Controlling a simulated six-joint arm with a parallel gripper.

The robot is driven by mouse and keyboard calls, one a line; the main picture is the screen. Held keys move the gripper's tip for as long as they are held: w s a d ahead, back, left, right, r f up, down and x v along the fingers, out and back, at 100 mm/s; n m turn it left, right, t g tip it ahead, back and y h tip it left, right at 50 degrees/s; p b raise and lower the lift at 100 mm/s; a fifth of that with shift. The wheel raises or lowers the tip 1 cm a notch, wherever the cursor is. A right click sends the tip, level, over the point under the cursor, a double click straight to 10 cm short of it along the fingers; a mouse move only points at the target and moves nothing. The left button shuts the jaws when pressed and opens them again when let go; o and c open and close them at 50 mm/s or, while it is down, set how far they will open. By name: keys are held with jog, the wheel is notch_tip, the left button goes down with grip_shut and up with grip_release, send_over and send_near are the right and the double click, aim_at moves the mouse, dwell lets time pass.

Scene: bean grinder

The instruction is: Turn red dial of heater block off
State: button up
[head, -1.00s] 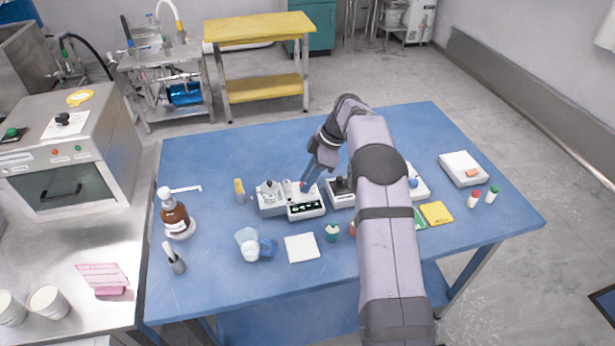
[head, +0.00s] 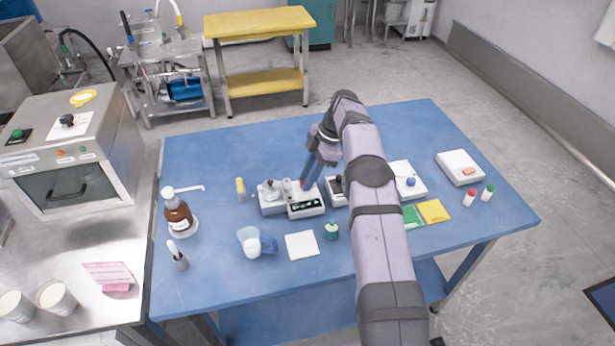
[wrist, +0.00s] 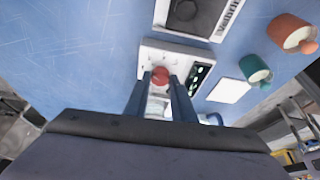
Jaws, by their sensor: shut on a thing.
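The heater block (head: 306,209) is a small white device near the middle of the blue table, with a dark slot holding green-tipped pieces. In the wrist view, the white block (wrist: 149,47) carries a round red dial (wrist: 160,73), and the dark slot (wrist: 199,76) is to its right. My gripper (wrist: 159,84) points down at the block, its two blue-grey fingers on either side of the red dial and shut on it. In the head view my gripper (head: 303,184) reaches the block's top, and the dial is mostly hidden by the fingers.
A dark-topped device (wrist: 190,14) stands close beside the block. The table behind is clear.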

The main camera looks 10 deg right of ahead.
jog(key=o, duration=1.1)
jog(key=shift+c, duration=0.2)
jog(key=shift+p+v, duration=0.6)
jog(key=shift+v, duration=2.25)
jog(key=p+v, duration=0.1)
jog(key=p, duration=0.2)
jog(key=shift+d+r, duration=0.15)
jog(key=shift+r, duration=0.1)
